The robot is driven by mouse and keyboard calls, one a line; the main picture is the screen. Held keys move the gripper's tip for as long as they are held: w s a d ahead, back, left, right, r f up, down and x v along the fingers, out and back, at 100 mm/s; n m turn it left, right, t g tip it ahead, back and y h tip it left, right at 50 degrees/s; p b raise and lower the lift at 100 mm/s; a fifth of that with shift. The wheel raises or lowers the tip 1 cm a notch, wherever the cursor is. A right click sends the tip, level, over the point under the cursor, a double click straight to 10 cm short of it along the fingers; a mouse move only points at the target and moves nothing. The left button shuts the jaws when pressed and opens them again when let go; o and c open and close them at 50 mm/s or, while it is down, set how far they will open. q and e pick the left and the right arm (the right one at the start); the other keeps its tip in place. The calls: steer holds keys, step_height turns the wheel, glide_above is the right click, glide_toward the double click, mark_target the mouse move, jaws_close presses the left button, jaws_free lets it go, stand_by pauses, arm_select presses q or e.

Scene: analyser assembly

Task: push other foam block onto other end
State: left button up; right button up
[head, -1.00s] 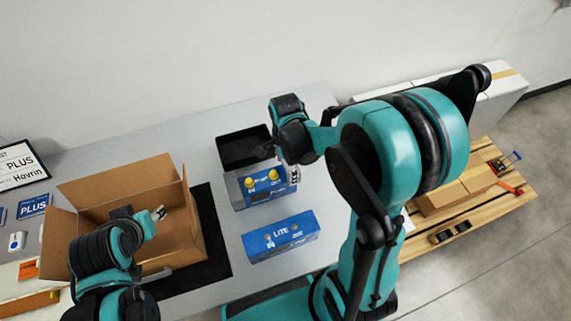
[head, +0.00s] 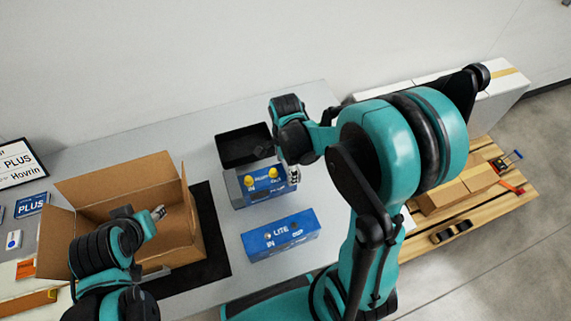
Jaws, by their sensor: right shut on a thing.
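The tips of my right gripper (head: 294,175) are at the right end of a blue box with two yellow knobs (head: 262,186). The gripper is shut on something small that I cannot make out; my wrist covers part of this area. No foam block can be told apart with certainty. My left gripper (head: 158,213) is over the open cardboard carton (head: 125,180). Its fingertips are too small to show whether they are open or shut.
A blue LITE box (head: 280,236) lies in front of the knobbed box. A black tray (head: 245,146) stands behind it. The carton rests on a black mat (head: 212,250). Bare table (head: 200,125) shows behind. A wooden pallet (head: 490,225) with boxes is at right.

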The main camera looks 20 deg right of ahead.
steer(key=shift+f+b, duration=1.45)
steer(key=shift+f, duration=0.15)
stand_by(1.1)
steer(key=o, duration=0.6)
steer(key=shift+r, duration=0.1)
steer(key=shift+r+p, duration=2.8)
steer(key=shift+r, duration=0.65)
